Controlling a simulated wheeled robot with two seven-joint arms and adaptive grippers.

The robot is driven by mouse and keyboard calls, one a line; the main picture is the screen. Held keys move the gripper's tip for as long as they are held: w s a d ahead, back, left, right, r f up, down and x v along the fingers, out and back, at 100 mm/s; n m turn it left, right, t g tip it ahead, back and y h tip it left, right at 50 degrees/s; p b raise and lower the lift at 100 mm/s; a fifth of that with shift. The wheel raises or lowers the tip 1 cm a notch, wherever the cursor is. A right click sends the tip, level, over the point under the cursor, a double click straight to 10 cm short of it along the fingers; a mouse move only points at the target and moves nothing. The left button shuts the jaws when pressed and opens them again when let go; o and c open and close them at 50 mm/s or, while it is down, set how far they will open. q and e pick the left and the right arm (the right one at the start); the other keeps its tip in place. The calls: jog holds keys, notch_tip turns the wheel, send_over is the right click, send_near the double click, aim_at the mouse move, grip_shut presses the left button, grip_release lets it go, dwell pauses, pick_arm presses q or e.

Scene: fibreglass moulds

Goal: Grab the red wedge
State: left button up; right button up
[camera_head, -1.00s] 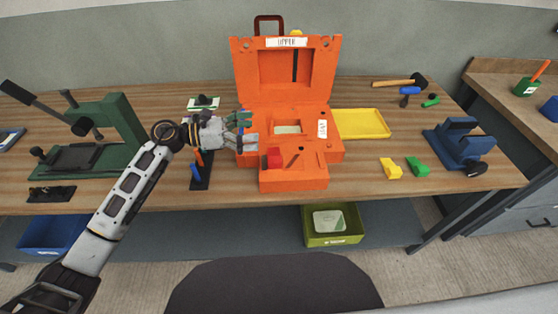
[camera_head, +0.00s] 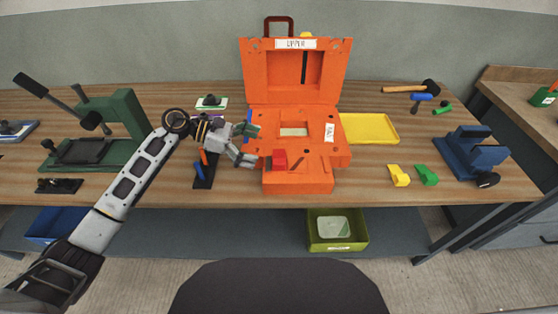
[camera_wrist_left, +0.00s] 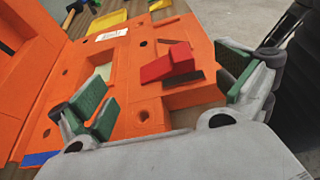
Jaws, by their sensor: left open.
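The red wedge (camera_head: 280,160) sits on the lower half of the orange mould (camera_head: 315,180), near its left front part. In the left wrist view the red wedge (camera_wrist_left: 168,65) lies by a dark slot in the orange surface, beyond and between my open fingers. My left gripper (camera_head: 250,143) is open and empty at the mould's left edge, just left of the wedge and apart from it. Its green-padded fingers (camera_wrist_left: 165,95) show on both sides in the wrist view. My right gripper is not in view.
The mould's upright lid (camera_head: 258,75) stands behind. A yellow tray (camera_head: 385,140), yellow block (camera_head: 398,176), green block (camera_head: 427,176) and blue vise (camera_head: 470,150) are to the right. A green press (camera_head: 130,120) stands left. A dark strip with tools (camera_head: 205,178) lies below my left wrist.

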aim_at(275, 153)
pick_arm(q)
jog(key=p+x, duration=0.1)
jog(key=x, duration=0.2)
jog(key=shift+s+d+f, duration=0.15)
jog(key=shift+d+f, duration=0.05)
jog(key=shift+d, duration=0.15)
jog(key=shift+x, duration=1.15)
jog(key=shift+d+f, duration=0.15)
jog(key=shift+d, duration=0.05)
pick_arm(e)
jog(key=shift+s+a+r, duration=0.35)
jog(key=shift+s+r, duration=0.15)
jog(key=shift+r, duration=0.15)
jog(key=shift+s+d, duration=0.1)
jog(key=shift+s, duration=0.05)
pick_arm(q)
jog(key=c, duration=1)
